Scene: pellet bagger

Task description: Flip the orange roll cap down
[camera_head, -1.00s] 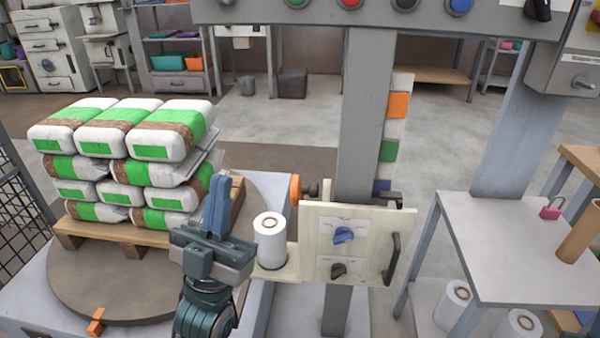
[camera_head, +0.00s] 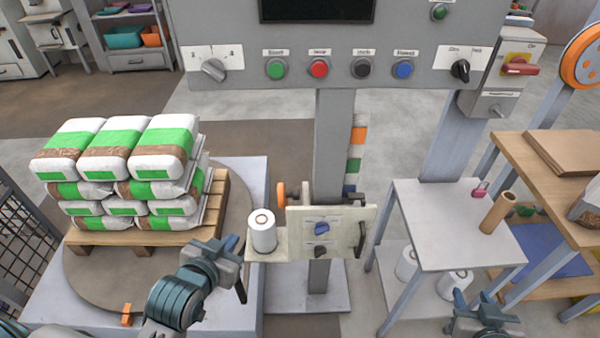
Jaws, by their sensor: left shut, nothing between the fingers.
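The orange roll cap (camera_head: 281,195) stands on edge, raised, on the carriage beside the mast, just right of and above the top of a white film roll (camera_head: 263,232). The roll stands upright on the carriage's small shelf, its top uncovered. My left gripper (camera_head: 230,244) is shut and empty, left of the roll and below the cap, apart from the cap. My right gripper (camera_head: 474,297) is at the bottom right, in front of the grey table, far from the cap; its fingers look apart with nothing between them.
The carriage panel (camera_head: 337,240) with knobs and a handle is right of the roll, on the grey mast (camera_head: 327,140). Stacked bags (camera_head: 160,150) on a pallet stand left on the turntable (camera_head: 85,285). A grey table (camera_head: 430,205) stands right.

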